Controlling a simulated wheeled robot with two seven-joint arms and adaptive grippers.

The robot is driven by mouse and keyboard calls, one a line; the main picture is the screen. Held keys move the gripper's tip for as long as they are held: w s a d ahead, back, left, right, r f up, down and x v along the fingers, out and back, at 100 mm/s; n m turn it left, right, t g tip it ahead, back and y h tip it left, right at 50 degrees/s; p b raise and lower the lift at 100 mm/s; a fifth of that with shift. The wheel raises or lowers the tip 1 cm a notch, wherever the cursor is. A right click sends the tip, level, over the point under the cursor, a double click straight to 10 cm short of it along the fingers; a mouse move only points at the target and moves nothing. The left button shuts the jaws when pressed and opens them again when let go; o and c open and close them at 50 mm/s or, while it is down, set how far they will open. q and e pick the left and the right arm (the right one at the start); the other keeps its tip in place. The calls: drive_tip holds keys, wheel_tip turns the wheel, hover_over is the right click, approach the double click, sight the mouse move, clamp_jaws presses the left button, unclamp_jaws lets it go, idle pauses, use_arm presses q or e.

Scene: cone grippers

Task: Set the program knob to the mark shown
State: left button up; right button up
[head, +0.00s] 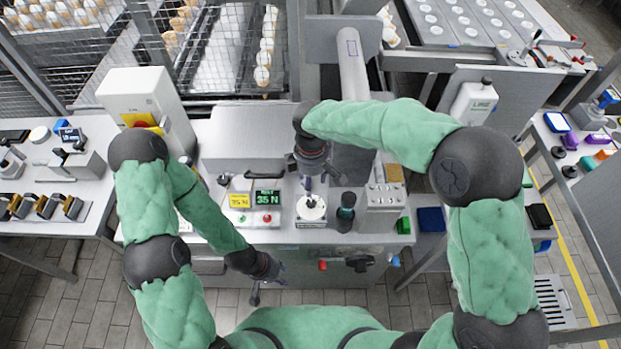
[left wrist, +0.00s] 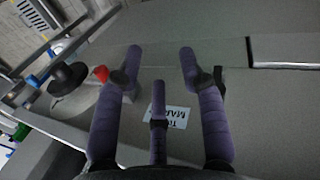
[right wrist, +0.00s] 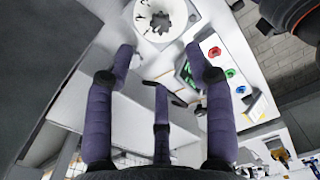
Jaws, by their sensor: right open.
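The program knob appears to be the white round dial (head: 312,208) with dark marks around its rim, on a square white base at the front of the middle bench. It also shows at the top of the right wrist view (right wrist: 160,18), with a scalloped dark centre. My right gripper (head: 317,183) is open and empty, just above and behind the dial; its fingers are apart from it. My left gripper (head: 268,276) is open and empty, low in front of the bench. In the left wrist view, a white label with upside-down lettering (left wrist: 178,116) shows beyond its fingers; part is hidden.
A dark bottle (head: 346,206) and a metal block (head: 383,195) stand close right. A black handle (head: 360,262) projects from the bench front.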

sight(311, 203)
wheel_tip(311, 203, down, 11)
drive_tip(key=b, duration=0.2)
drive_tip(key=shift+r+b, duration=0.2)
drive_tip(key=shift+b, duration=0.1)
drive_tip(key=shift+s, duration=0.1)
drive_tip(key=shift+c, duration=0.3)
clamp_jaws()
